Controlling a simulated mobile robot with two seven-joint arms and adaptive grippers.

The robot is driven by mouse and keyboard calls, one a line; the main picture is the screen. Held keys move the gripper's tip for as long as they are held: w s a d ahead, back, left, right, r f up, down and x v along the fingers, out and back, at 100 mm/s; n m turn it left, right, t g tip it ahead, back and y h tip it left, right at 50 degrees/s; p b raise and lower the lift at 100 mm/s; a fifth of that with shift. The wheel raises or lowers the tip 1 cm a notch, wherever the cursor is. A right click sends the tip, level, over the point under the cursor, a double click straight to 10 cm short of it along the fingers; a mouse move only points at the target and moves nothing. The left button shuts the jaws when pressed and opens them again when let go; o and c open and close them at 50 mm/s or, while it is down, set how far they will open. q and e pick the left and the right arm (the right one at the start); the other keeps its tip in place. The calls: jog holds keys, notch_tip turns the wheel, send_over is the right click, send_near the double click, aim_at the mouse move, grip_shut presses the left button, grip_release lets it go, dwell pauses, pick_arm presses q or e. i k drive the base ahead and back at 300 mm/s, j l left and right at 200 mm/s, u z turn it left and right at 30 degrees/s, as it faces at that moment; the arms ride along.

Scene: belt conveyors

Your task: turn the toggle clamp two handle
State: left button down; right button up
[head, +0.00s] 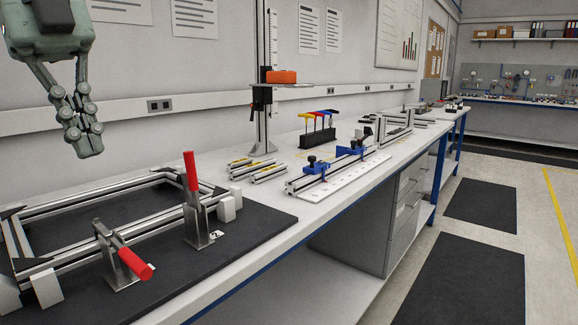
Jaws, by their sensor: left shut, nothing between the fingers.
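Toggle clamp two (197,220) stands on the black mat, with a small tag marked 2 at its base. Its red handle (191,171) points nearly straight up. Another toggle clamp (118,262) stands nearer, to the left, and its red handle (134,263) is tilted down to the front right. My left gripper (84,150) is at the upper left, pointing down with its fingers together and nothing between them. It is apart from both clamps, up and left of clamp two's handle. My right gripper does not show.
An aluminium profile frame (80,250) lies on the black mat (240,262) behind the clamps. Short profiles (258,172), a blue-clamped rail fixture (340,170), a tool holder (318,138) and a tall stand (262,130) are farther right. The space above the frame is clear.

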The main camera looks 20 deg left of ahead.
aim_at(189, 155)
jog(key=k+l, duration=0.25)
jog(key=l, duration=0.15)
jog(key=k+l, duration=0.25)
jog(key=l, duration=0.15)
jog(key=k+l, duration=0.25)
jog(key=l, duration=0.2)
jog(key=k+l, duration=0.25)
jog(key=l, duration=0.15)
